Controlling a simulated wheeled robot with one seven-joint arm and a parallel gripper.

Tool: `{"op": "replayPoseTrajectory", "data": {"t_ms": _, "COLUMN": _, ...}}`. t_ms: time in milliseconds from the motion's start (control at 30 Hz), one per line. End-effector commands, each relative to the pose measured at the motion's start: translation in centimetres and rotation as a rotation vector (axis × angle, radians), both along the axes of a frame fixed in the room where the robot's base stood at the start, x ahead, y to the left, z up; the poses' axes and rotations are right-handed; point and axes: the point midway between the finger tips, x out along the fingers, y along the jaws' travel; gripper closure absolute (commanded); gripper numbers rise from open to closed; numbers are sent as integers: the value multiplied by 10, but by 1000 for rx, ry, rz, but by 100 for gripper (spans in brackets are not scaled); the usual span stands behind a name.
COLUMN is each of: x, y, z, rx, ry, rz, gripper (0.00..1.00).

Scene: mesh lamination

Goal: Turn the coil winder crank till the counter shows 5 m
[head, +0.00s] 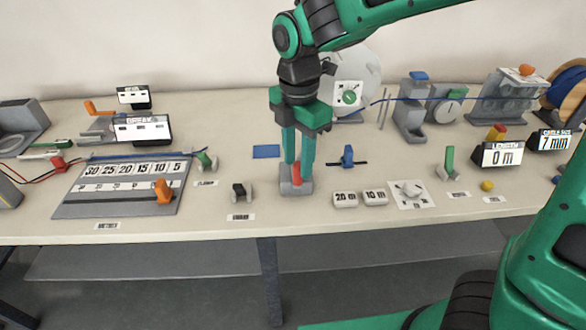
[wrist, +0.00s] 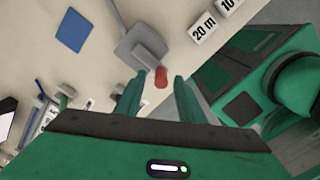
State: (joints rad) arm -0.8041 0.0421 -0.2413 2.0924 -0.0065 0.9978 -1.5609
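The length counter (head: 503,154) at the right of the bench reads 0 m. A large pale disc (head: 367,72), which looks like the coil winder, stands at the back behind my gripper. A white square with a green centre is on its front, and a blue line runs right from it. I cannot make out a crank on it. My gripper (head: 298,178) points down, open, its fingers either side of a red upright handle (head: 297,173) on a grey block. In the wrist view the red handle (wrist: 161,78) shows between the spread fingers, with gaps.
A second display (head: 553,141) reads 7 mm. Blocks marked 20 m (head: 344,199) and 10 m (head: 375,197) and a dial plate (head: 411,194) lie right of my gripper. A numbered board (head: 122,187) is at left. A blue clamp-like piece (head: 347,157) stands close by.

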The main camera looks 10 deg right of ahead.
Motion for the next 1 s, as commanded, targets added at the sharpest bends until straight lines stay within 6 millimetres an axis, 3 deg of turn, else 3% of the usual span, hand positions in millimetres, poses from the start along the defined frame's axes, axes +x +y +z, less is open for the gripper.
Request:
{"op": "replayPoseTrajectory", "data": {"t_ms": 233, "x": 0, "y": 0, "z": -29, "rx": -1, "ry": 2, "rz": -1, "gripper": 64}}
{"op": "replayPoseTrajectory", "data": {"t_ms": 633, "x": 0, "y": -1, "z": -35, "rx": 1, "ry": -1, "rz": -2, "gripper": 64}}
{"op": "replayPoseTrajectory", "data": {"t_ms": 800, "x": 0, "y": -1, "z": -35, "rx": 1, "ry": -1, "rz": -2, "gripper": 100}}
{"op": "replayPoseTrajectory", "data": {"t_ms": 867, "x": 0, "y": -1, "z": -35, "rx": 1, "ry": -1, "rz": -2, "gripper": 100}}
{"op": "replayPoseTrajectory", "data": {"t_ms": 900, "x": 0, "y": 12, "z": -35, "rx": -1, "ry": -1, "rz": -1, "gripper": 100}}
{"op": "replayPoseTrajectory", "data": {"t_ms": 1000, "x": 0, "y": 5, "z": -35, "rx": 1, "ry": -2, "rz": -5, "gripper": 100}}
